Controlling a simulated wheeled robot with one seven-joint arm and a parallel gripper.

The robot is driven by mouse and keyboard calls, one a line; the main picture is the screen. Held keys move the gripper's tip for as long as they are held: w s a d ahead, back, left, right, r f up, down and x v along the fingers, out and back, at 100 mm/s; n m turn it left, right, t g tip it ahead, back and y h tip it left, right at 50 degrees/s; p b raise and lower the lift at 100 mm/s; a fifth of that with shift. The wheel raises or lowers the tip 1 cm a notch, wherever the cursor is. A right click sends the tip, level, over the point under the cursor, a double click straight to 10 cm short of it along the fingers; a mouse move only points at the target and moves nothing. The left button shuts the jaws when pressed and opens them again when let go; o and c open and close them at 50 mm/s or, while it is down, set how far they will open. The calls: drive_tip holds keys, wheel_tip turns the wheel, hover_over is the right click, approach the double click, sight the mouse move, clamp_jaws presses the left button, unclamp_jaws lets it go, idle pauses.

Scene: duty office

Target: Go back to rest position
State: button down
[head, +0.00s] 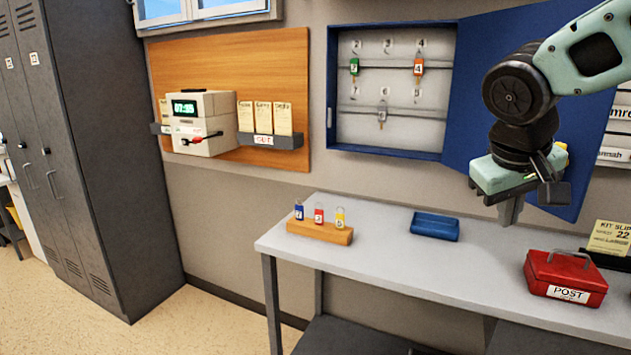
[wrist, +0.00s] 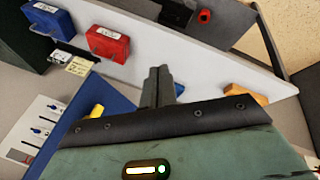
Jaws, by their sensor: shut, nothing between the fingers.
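My gripper (head: 512,208) hangs in front of the open blue door of the key cabinet, above the grey desk (head: 385,269). It is shut and empty. In the wrist view my gripper (wrist: 158,76) shows its two fingers pressed together, with the desk surface beyond them. The upper part of my arm comes in from the top right of the head view.
The blue cabinet (head: 334,95) holds a few tagged keys. A wooden block (head: 325,236) with three tagged keys, a blue tray (head: 435,227) and a red POST box (head: 564,278) stand on the desk. Dark lockers (head: 95,150) stand at left. The floor (head: 215,320) there is clear.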

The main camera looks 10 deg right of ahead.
drive_tip(key=s+a+f+n+g+y, duration=0.1)
drive_tip(key=s+a+f+n, duration=0.2)
drive_tip(key=a, duration=0.4)
drive_tip(key=s+a+f+n+g+y, duration=0.1)
drive_tip(key=s+a+f+n+y, duration=0.1)
drive_tip(key=s+a+f, duration=0.4)
drive_tip(key=s+a+f+n+g+y, duration=0.1)
drive_tip(key=s+a+f+n, duration=0.2)
drive_tip(key=s+a, duration=0.4)
drive_tip(key=shift+s+a+f+n+y, duration=0.3)
drive_tip(key=shift+a+f, duration=0.45)
drive_tip(key=shift+a, duration=0.2)
